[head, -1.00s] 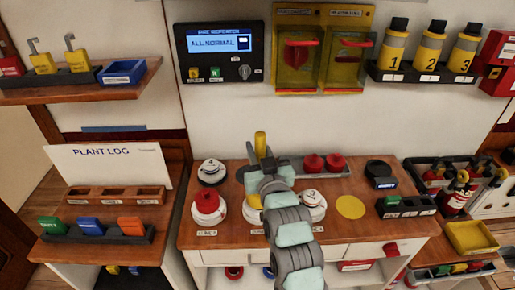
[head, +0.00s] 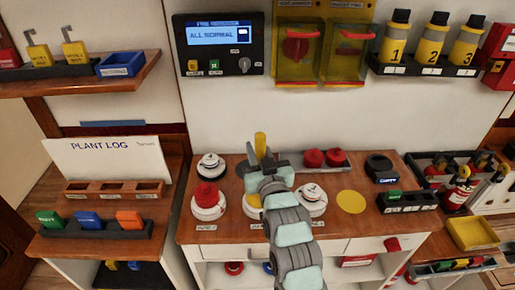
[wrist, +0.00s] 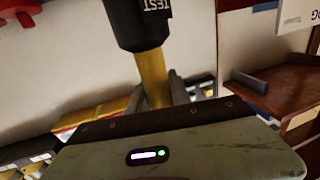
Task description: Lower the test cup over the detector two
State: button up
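The test cup (wrist: 136,22) is a black cup marked TEST on a yellow handle (wrist: 153,78). My gripper (wrist: 160,92) is shut on that handle, with the cup beyond the fingers. In the head view my gripper (head: 261,160) is above the middle of the workbench, and only the yellow handle (head: 260,143) shows, rising from it. White round detectors stand on the bench: one under a red cap (head: 207,197), one right of my arm (head: 311,196), and one mostly hidden behind the arm (head: 250,204). Their labels are too small to read.
Another white round unit (head: 210,164) stands behind the red-capped one. Red caps (head: 314,158) sit in a grey tray behind my gripper. A bare yellow disc (head: 351,202) and a black round holder (head: 379,167) lie to the right. The panel (head: 217,35) reads ALL NORMAL.

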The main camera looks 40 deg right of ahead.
jog(key=o, duration=0.5)
jog(key=shift+o, duration=0.2)
jog(key=p+v, duration=0.6)
jog(key=v, duration=0.4)
jog(key=shift+s+a+p, duration=0.2)
jog(key=shift+s+p, duration=0.1)
jog(key=shift+a, duration=0.1)
